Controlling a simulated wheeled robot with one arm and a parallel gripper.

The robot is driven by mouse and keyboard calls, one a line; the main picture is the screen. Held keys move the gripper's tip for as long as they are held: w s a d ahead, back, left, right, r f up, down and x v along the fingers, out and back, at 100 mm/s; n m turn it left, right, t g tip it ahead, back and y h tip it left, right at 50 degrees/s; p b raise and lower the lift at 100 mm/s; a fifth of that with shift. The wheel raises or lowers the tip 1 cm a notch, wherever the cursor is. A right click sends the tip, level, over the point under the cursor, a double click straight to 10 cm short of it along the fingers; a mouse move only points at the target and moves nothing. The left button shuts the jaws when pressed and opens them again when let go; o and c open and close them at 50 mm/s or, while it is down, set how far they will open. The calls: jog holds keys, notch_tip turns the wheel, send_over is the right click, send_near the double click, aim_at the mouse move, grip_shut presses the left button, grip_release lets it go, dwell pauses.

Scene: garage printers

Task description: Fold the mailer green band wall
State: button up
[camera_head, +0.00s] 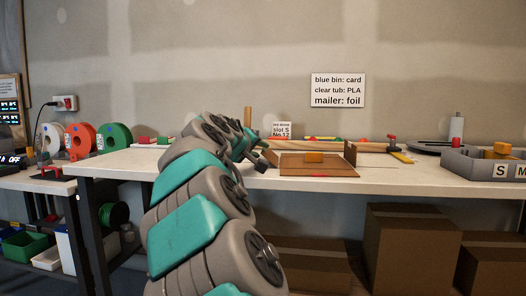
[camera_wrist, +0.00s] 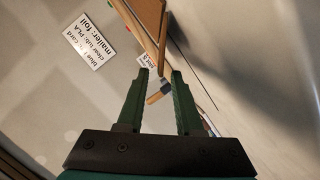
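I cannot make out a green band on any wall. My gripper (camera_head: 262,158) is at the mailer's left side, partly hidden by my arm. In the wrist view my gripper (camera_wrist: 161,72) has its green fingers apart, with nothing clearly held. A brown board (camera_wrist: 150,15) shows beyond the fingertips, and a small tan piece (camera_wrist: 157,96) appears between the fingers.
A grey tray (camera_head: 480,167) with an orange block stands at the table's right. A red-topped clamp (camera_head: 392,143) and a yellow strip (camera_head: 402,157) lie right of the mailer. Spools (camera_head: 115,137) stand at left. Cardboard boxes (camera_head: 410,245) fill space under the table.

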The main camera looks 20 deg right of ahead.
aim_at(263, 150)
jog(key=shift+v, duration=0.85)
jog(key=shift+r, duration=0.1)
jog(key=s+a+r+p, duration=0.1)
jog(key=p, duration=0.1)
jog(key=shift+a+r+p, duration=0.15)
jog(key=shift+r+p, duration=0.05)
jog(key=shift+p, duration=0.2)
jog(key=shift+s+a+f+p, duration=0.15)
jog(key=shift+s+p, duration=0.15)
jog(key=shift+p, duration=0.35)
jog(key=shift+w+d+f, duration=0.25)
jog(key=shift+w+f, duration=0.05)
jog(key=shift+f, duration=0.05)
jog(key=x, duration=0.7)
grip_shut()
